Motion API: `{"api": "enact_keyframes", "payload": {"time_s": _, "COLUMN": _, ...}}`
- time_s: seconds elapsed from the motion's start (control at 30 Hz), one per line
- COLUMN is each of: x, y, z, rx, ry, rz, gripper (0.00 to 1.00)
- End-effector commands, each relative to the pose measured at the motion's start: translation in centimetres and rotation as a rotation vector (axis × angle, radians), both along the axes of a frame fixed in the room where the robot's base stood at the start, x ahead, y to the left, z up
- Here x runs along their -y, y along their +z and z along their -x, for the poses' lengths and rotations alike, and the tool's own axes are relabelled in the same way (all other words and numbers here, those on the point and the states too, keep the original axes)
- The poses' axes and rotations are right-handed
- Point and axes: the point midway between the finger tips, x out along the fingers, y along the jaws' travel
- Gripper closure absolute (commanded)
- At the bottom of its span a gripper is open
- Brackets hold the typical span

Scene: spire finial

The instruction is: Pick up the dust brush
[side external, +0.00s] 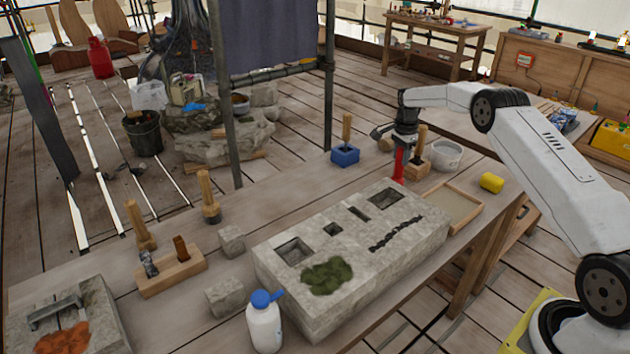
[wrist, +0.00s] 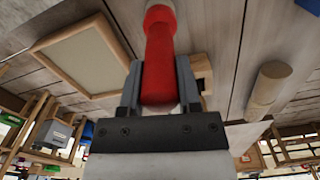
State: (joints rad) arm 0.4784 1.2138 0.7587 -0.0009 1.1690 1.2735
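A red handle (side external: 399,165) points down under my gripper (side external: 403,141), at the far side of the workbench behind the carved stone block. In the wrist view the red handle (wrist: 160,55) lies between the two grey fingers of my gripper (wrist: 160,85), which sit close against both its sides. It has a rounded knob at one end. No bristles show, so I cannot tell for sure that it is the dust brush. Whether it touches the bench is unclear.
The stone block (side external: 345,262) fills the bench middle. A shallow wooden tray (side external: 473,219), a wooden block (side external: 417,169), a blue block with upright handle (side external: 345,156) and a white bowl (side external: 446,156) are close to my gripper. A yellow cylinder (side external: 491,182) lies right.

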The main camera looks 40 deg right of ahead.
Motion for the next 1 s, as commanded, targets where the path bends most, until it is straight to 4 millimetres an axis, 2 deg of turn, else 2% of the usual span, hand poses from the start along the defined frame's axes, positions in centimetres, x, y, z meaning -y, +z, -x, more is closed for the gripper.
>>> {"api": "enact_keyframes", "payload": {"time_s": 0.03, "x": 0.0, "y": 0.0, "z": 0.0, "rx": 0.0, "ry": 0.0, "rz": 0.0, "gripper": 0.91}}
{"api": "enact_keyframes", "payload": {"time_s": 0.07, "x": 0.0, "y": 0.0, "z": 0.0, "rx": 0.0, "ry": 0.0, "rz": 0.0, "gripper": 1.0}}
{"api": "enact_keyframes", "payload": {"time_s": 0.57, "x": 0.0, "y": 0.6, "z": 0.0, "rx": 0.002, "ry": 0.0, "rz": 0.0, "gripper": 1.0}}
{"api": "enact_keyframes", "payload": {"time_s": 0.83, "x": 0.0, "y": 3.2, "z": -0.1, "rx": 0.003, "ry": 0.001, "rz": 0.001, "gripper": 1.0}}
{"api": "enact_keyframes", "payload": {"time_s": 1.0, "x": -0.3, "y": 4.3, "z": 0.7, "rx": 0.001, "ry": 0.0, "rz": 0.0, "gripper": 1.0}}
